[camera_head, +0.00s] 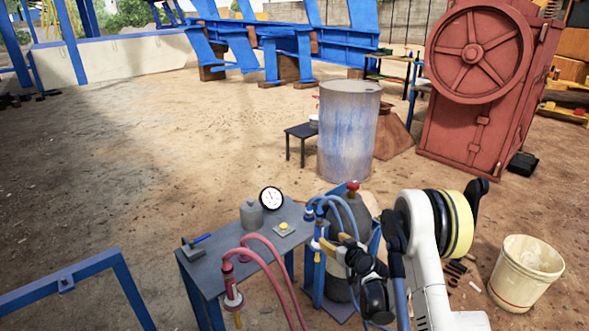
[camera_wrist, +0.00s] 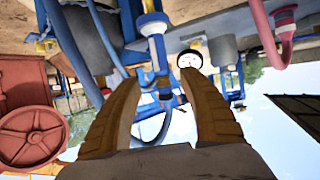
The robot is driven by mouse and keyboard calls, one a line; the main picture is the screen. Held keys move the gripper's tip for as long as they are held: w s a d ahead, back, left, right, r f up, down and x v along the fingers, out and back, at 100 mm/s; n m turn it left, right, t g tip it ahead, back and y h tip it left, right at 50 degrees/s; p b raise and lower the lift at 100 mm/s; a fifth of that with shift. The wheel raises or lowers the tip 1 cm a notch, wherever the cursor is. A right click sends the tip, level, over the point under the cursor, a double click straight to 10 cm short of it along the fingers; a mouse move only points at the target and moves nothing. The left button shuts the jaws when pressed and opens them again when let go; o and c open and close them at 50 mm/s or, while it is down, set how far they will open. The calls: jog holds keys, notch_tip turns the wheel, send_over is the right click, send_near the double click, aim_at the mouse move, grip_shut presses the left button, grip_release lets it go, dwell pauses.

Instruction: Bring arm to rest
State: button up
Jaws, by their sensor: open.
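My arm, with a white link and a yellow band, rises at the lower right of the head view. My gripper (camera_head: 328,241) is beside the dark gas cylinder (camera_head: 345,220) with a red top and blue fittings. In the wrist view, which looks upside down, my gripper (camera_wrist: 160,82) has two tan fingers spread apart. A blue valve fitting (camera_wrist: 155,45) shows beyond and between the fingertips. I cannot tell whether the fingers touch it. Nothing is clearly held.
A grey table (camera_head: 212,262) with a gauge (camera_head: 271,199) and pink hoses (camera_head: 262,262) stands left of the cylinder. A white bucket (camera_head: 526,272) is at right. A metal drum (camera_head: 348,130) and red crusher (camera_head: 478,90) stand behind. Open ground lies at left.

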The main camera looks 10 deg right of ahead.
jog(key=s+a+r+g, duration=0.2)
jog(key=s+r, duration=0.4)
jog(key=r, duration=0.5)
jog(key=s+a+r+g, duration=0.1)
jog(key=s+a+r, duration=0.1)
jog(key=s+r, duration=0.65)
jog(key=s+r+m+g+h, duration=0.1)
jog(key=s+r, duration=0.1)
jog(key=s, duration=1.2)
jog(key=s+d+r+m+g+h, duration=0.1)
jog(key=s+r+g+h, duration=0.1)
jog(key=s, duration=1.2)
jog(key=shift+d+r+m, duration=0.15)
jog(key=shift+r+m, duration=0.15)
jog(key=shift+r, duration=0.4)
